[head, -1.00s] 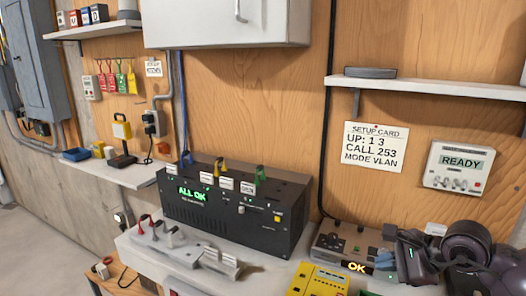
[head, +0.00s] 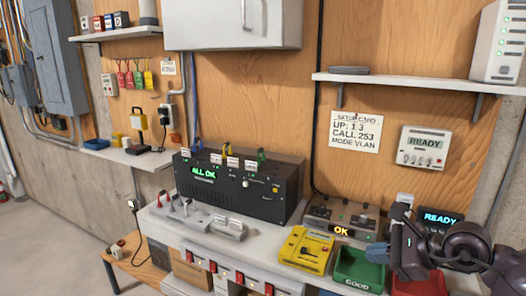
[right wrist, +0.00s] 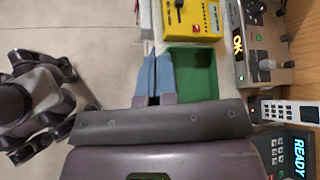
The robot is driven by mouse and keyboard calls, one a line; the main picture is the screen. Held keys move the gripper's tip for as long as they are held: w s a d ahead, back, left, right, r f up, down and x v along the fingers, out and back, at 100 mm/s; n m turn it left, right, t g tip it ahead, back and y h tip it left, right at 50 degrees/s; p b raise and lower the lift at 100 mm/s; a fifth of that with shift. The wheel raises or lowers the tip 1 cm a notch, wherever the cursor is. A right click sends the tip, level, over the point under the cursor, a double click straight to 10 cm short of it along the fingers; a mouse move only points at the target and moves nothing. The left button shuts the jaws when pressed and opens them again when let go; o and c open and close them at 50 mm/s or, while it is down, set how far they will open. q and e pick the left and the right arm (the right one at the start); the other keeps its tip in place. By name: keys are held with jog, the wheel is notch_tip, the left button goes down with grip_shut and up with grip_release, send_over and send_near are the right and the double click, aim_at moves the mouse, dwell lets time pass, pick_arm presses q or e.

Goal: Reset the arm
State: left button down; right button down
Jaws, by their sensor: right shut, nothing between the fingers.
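My right arm comes in from the right edge of the head view. My right gripper (head: 396,246) is in front of the bench's right end, near the green bin (head: 358,268). In the right wrist view its two blue-grey fingers (right wrist: 154,76) are together with nothing between them. They show beside the left edge of the green bin, which is partly hidden by the gripper body. I cannot tell their height over the bench. My left gripper is not in the head view.
A yellow box (head: 305,248) and a grey device reading OK (head: 343,214) stand by the green bin. A black unit reading ALL OK (head: 240,187) is further left. A dark READY panel (head: 440,218) is behind my right arm. A shelf (head: 420,84) hangs above.

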jog(key=a+r+m+t+y, duration=0.2)
jog(key=a+r+m+y, duration=0.1)
jog(key=r+m+y, duration=0.4)
jog(key=d+f+m+t+h, duration=0.45)
jog(key=f+m+h, duration=0.2)
jog(key=m, duration=0.85)
jog(key=d+f+m+t+h, duration=0.3)
jog(key=f+m+t+h, duration=0.35)
jog(key=m, duration=0.95)
jog(key=s+f+m+g+h, duration=0.3)
jog(key=s+f+m+g, duration=0.5)
jog(key=s+f, duration=1.3)
notch_tip(320, 180, down, 3)
jog(key=m, duration=0.4)
jog(key=shift+a+g, duration=0.15)
jog(key=shift+g, duration=0.15)
jog(key=shift+r, duration=0.1)
